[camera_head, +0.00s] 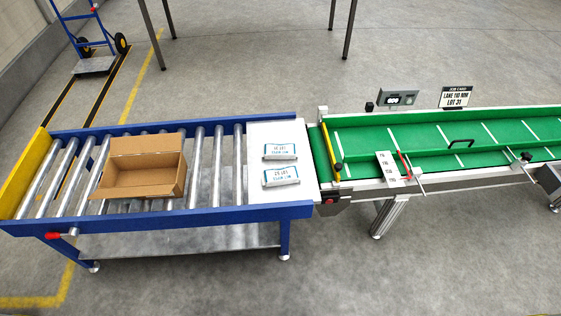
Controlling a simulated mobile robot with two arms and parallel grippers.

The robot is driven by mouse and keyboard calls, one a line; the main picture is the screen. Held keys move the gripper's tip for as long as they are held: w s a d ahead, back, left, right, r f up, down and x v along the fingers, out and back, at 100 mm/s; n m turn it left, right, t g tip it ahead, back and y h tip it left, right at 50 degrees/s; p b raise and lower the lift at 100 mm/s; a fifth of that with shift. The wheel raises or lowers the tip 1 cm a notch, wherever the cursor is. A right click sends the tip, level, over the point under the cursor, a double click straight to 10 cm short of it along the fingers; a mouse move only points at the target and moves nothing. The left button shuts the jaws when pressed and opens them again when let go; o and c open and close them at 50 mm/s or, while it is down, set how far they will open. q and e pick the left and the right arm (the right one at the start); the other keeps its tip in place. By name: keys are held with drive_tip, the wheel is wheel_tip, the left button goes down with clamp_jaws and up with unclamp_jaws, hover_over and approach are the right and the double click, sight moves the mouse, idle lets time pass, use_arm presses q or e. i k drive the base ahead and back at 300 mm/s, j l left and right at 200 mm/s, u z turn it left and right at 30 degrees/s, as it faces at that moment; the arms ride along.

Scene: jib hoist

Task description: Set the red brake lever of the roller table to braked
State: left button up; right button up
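The roller table (215,217) stands at the left, with a blue frame, silver rollers and a yellow end plate. Its brake lever (53,236) has a red grip and sits on the front blue rail near the left end. The red grip points left from a small dark and silver mount on the rail. I cannot tell from its pose whether it is braked. Neither of my grippers is in view.
An open cardboard box (140,188) rests on the rollers. Two white packets (281,176) lie on the white plate (262,137) beside the green conveyor (370,137). A blue hand truck (92,45) stands at the back left. The floor in front is clear.

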sight(72, 233)
drive_tip(key=u, duration=1.95)
